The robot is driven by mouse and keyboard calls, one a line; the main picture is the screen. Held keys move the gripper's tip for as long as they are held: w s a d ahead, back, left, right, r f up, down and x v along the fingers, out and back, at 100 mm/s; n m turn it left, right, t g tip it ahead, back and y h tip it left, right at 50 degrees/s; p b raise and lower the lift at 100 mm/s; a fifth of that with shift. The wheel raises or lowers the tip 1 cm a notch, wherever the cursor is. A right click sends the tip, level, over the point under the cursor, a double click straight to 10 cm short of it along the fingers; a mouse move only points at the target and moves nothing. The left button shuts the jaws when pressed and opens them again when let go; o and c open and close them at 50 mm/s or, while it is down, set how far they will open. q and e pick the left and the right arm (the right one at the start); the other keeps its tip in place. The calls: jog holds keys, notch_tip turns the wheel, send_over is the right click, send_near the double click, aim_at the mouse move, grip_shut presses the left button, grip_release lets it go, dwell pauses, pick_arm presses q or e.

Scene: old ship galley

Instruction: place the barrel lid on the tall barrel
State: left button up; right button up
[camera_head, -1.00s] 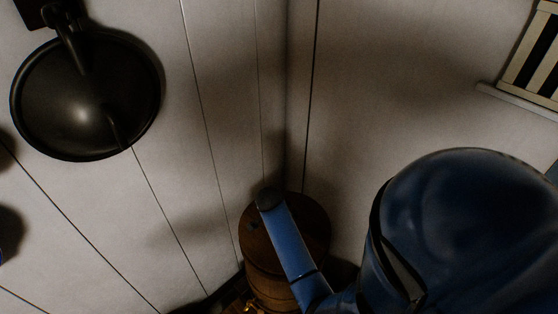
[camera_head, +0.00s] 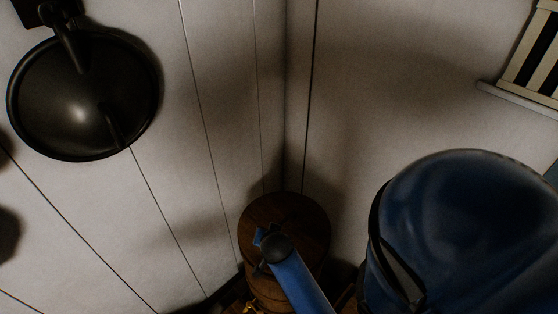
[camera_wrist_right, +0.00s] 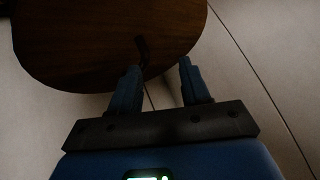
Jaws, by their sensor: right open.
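A round, dark brown wooden disc, which looks like the barrel lid (camera_head: 300,215), lies on top of the tall barrel (camera_head: 262,291) in the corner. I cannot tell how exactly it is seated. The barrel's side is mostly hidden by my right arm. In the right wrist view the lid (camera_wrist_right: 95,40) fills the upper left, with a small dark handle-like piece (camera_wrist_right: 143,50) near its edge. My right gripper (camera_wrist_right: 160,68) is open and empty, its fingertips close to the lid's edge and the handle-like piece. In the head view it shows only partly above the lid. My left gripper is out of view.
White panelled walls meet behind the barrel. A large black pan (camera_head: 85,95) hangs on the wall at upper left. A slatted rack (camera_head: 530,55) is at upper right. A brassy object (camera_head: 250,309) shows at the bottom edge beside the barrel.

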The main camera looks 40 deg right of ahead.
jog(key=s+a+r+n+t+y, duration=0.2)
jog(key=s+a+r+n+t, duration=0.3)
jog(key=s+r, duration=0.2)
jog(key=s+a+r+n+t+y, duration=0.1)
jog(key=s+a+r+n+t, duration=0.4)
jog(key=s, duration=0.5)
notch_tip(320, 180, up, 2)
jog(key=shift+r+n+t+y, duration=0.1)
jog(key=shift+n+t+y, duration=0.3)
